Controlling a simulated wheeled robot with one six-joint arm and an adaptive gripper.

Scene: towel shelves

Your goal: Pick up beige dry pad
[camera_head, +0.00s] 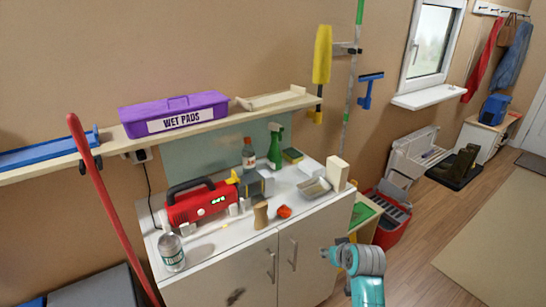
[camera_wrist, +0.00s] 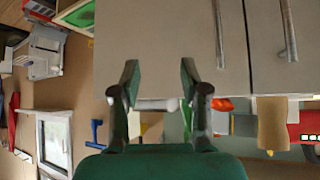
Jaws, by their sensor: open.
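A tan, upright pad-like block (camera_head: 261,214) stands near the front edge of the white cabinet top (camera_head: 205,250); it may be the beige dry pad. It also shows at the right of the upside-down wrist view (camera_wrist: 272,123). A cream upright block (camera_head: 337,173) stands at the cabinet's right end; I cannot tell for sure which block is the pad. My gripper (camera_wrist: 158,75) is open and empty, its two fingers apart, in front of the cabinet doors. In the head view it is small, at the cabinet's right front, clear of both blocks.
An orange-red object (camera_head: 284,211) sits just right of the tan block. A shelf above holds a purple WET PADS box (camera_head: 175,113).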

